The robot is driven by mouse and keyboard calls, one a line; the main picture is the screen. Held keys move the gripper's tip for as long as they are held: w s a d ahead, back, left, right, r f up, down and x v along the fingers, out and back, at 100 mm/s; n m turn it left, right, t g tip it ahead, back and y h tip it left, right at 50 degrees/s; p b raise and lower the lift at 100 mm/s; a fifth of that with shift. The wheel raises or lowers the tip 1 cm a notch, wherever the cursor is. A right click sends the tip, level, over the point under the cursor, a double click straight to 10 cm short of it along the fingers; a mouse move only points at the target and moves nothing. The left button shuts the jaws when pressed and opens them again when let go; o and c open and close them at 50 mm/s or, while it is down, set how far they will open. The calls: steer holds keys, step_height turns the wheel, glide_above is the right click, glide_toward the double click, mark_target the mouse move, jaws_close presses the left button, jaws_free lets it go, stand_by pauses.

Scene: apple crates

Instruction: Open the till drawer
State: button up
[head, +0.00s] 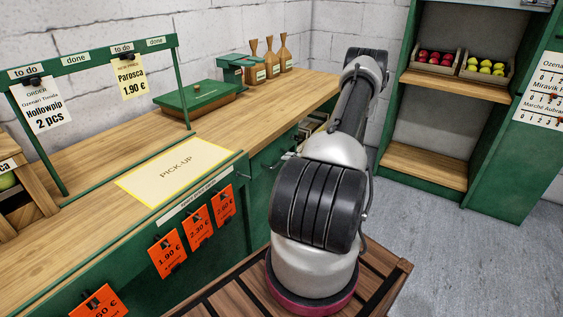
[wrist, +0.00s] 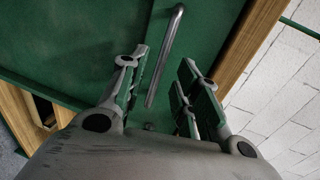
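The till drawer (wrist: 90,45) shows in the wrist view as a flat green front with a grey metal bar handle (wrist: 166,50). My gripper (wrist: 162,62) is open, with one finger on each side of the handle's lower part in the picture. Nothing is held between the fingers. I cannot tell how far the fingers are from the handle in depth, and no contact shows. In the head view a green drawer front (head: 268,158) shows under the counter, partly hidden by my arm.
A green shelf (head: 425,163) with fruit crates stands at the right. Grey floor lies open before it.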

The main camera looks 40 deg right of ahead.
steer(key=shift+x, duration=2.2)
jaws_close()
